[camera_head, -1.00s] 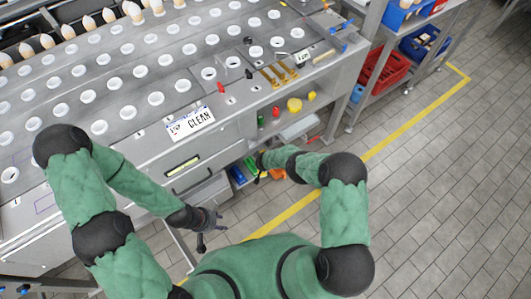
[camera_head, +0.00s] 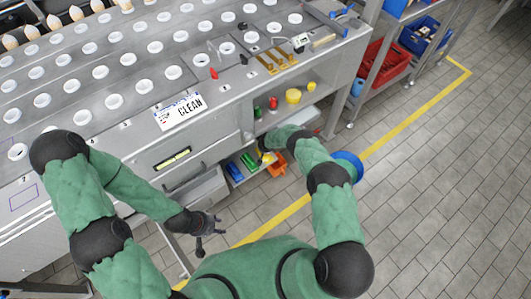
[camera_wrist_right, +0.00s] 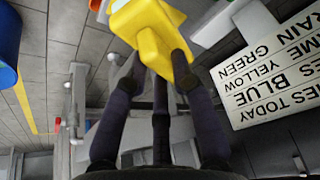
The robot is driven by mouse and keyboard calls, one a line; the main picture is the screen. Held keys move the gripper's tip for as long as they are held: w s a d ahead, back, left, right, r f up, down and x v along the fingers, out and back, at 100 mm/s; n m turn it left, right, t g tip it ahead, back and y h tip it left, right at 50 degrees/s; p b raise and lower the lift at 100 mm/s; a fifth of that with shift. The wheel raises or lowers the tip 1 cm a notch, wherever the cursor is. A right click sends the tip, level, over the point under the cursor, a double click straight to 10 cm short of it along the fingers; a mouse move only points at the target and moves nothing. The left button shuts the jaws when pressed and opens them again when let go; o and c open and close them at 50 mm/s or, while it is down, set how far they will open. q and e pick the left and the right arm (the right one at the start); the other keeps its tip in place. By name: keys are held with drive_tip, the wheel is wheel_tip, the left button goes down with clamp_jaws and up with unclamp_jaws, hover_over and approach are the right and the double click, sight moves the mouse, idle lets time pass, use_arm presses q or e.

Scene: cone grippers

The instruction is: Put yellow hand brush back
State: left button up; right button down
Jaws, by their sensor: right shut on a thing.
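The yellow hand brush (camera_wrist_right: 148,28) is held between the dark fingers of my right gripper (camera_wrist_right: 157,62) in the right wrist view. Only part of the brush shows, and its upper end is cut off by the frame. In the head view, a small yellow patch (camera_head: 268,157) shows at the end of my right arm, beside the coloured bins under the bench; the right fingers are mostly hidden there. My left gripper (camera_head: 207,235) hangs empty in front of the drawers, its fingers apart.
Blue (camera_head: 234,172), green (camera_head: 249,162) and orange (camera_head: 279,166) bins sit low under the bench. A white text board (camera_wrist_right: 268,62) is close at right in the wrist view. A blue round container (camera_head: 348,164) stands right of my right arm. Floor farther right is clear.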

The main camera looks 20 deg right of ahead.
drive_tip(key=shift+w+d+f+b, duration=0.25)
drive_tip(key=shift+w+f+b, duration=0.2)
drive_tip(key=shift+f+b, duration=0.3)
drive_tip(key=shift+w+d+f+b, duration=0.25)
drive_tip(key=shift+w+f+b, duration=0.25)
drive_tip(key=shift+b, duration=0.35)
drive_tip(key=shift+w+d+f+b, duration=0.25)
drive_tip(key=shift+w+f+b, duration=0.2)
drive_tip(key=shift+f+b, duration=0.3)
wheel_tip(320, 180, down, 3)
drive_tip(key=shift+r+b, duration=0.1)
drive_tip(key=shift+b, duration=0.95)
drive_tip(key=c, duration=1)
unclamp_jaws()
drive_tip(key=shift+c, duration=0.2)
drive_tip(key=shift+r, duration=0.1)
